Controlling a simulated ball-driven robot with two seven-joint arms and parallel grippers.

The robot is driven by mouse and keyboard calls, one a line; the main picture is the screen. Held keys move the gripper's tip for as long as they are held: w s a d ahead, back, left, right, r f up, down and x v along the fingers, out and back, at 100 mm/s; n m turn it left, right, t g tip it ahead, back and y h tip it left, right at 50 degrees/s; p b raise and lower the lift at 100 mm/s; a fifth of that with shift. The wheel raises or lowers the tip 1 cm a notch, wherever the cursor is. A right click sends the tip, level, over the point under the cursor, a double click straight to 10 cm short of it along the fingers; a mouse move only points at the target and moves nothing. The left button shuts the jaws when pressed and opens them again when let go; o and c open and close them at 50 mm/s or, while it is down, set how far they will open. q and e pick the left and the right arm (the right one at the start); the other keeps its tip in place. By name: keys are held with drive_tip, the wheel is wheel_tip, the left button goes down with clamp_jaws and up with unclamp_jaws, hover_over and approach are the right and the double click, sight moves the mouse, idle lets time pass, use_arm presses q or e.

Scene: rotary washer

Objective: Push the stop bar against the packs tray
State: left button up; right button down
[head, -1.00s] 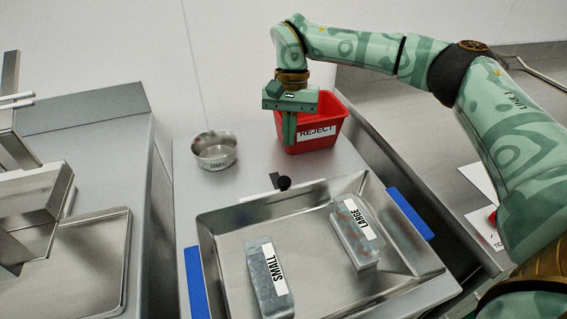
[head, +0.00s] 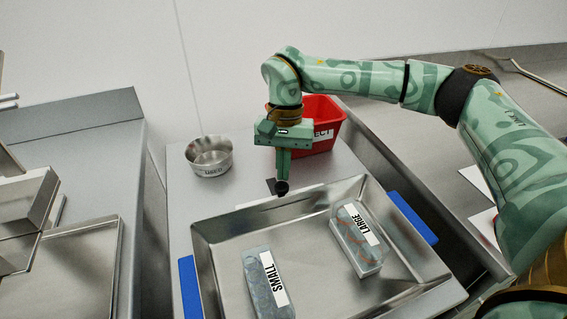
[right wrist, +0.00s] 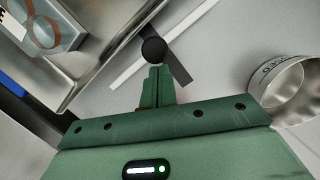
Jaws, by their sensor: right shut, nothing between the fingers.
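The packs tray (head: 212,232) is a shallow metal tray with blue side pieces; it holds a SMALL pack (head: 262,285) and a LARGE pack (head: 352,245). The stop bar (head: 271,185) is a dark bar with a round black knob (head: 281,188) by the tray's far rim. In the right wrist view the bar (right wrist: 178,66) slants across a white strip beside the tray. I cannot tell whether it touches the rim. My right gripper (head: 282,176) is shut and empty, fingers pointing down at the knob; they also show just beside it in the wrist view (right wrist: 158,80). My left gripper is not in view.
A red REJECT bin (head: 325,120) stands behind my right gripper. A round metal bowl (head: 209,156) stands to its left, on the bench. Metal equipment (head: 30,215) fills the left side. Bare bench lies between bowl and tray.

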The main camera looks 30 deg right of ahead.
drive_tip(key=shift+s+a+r+p, duration=0.1)
drive_tip(key=shift+s+r+p, duration=0.35)
drive_tip(key=shift+p, duration=0.45)
drive_tip(key=shift+s+f, duration=0.15)
drive_tip(key=shift+f, duration=0.15)
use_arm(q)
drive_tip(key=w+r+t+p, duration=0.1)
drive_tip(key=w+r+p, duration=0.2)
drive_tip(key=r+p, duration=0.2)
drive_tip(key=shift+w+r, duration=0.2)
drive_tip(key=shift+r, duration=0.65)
use_arm(e)
drive_tip(key=v, duration=1.6)
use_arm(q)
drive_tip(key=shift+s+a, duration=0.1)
